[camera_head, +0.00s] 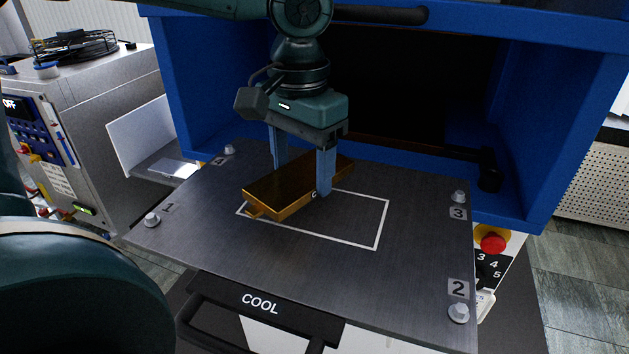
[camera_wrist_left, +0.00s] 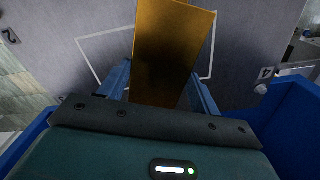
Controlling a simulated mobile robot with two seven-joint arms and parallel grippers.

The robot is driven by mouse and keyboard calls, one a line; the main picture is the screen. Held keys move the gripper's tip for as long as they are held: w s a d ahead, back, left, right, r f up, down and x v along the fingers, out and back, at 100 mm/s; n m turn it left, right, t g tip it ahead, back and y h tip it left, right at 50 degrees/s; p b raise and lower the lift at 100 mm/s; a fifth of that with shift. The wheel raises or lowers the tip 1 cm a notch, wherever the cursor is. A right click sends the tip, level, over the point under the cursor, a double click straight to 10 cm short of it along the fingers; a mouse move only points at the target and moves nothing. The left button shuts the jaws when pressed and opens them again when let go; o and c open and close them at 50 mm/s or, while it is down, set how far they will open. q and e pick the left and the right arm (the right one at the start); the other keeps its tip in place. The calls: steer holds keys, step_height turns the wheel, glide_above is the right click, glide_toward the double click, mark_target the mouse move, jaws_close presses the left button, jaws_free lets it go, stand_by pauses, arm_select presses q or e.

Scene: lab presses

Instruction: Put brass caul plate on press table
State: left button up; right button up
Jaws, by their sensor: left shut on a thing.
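The brass caul plate (camera_head: 298,186) is a gold-coloured slab with a small tab at its near left end. My left gripper (camera_head: 300,178) is shut on it, with one blue finger on each side. The plate is turned at an angle to the white outline on the grey press table (camera_head: 300,264) and covers the outline's left part. I cannot tell whether the plate touches the table. In the left wrist view the plate (camera_wrist_left: 172,50) lies between the fingers (camera_wrist_left: 160,92), over the outline. My right gripper is not in view.
The blue press frame (camera_head: 193,90) surrounds the table's back, with a dark opening inside. Bolts (camera_head: 459,313) stand at the table corners. A black handle (camera_head: 250,325) marked COOL is at the front edge. A red button (camera_head: 492,243) is at the right. The table's front is clear.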

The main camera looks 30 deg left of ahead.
mark_target(314, 177)
arm_select(q)
steer(key=shift+w+d, duration=0.2)
steer(key=shift+d, duration=0.4)
steer(key=shift+d+f, duration=0.15)
steer(key=shift+f, duration=0.75)
steer(key=shift+d+f, duration=0.1)
steer(key=shift+f, duration=0.75)
steer(key=shift+f, duration=0.1)
steer(key=o, duration=1.3)
steer(key=shift+r, duration=3.85)
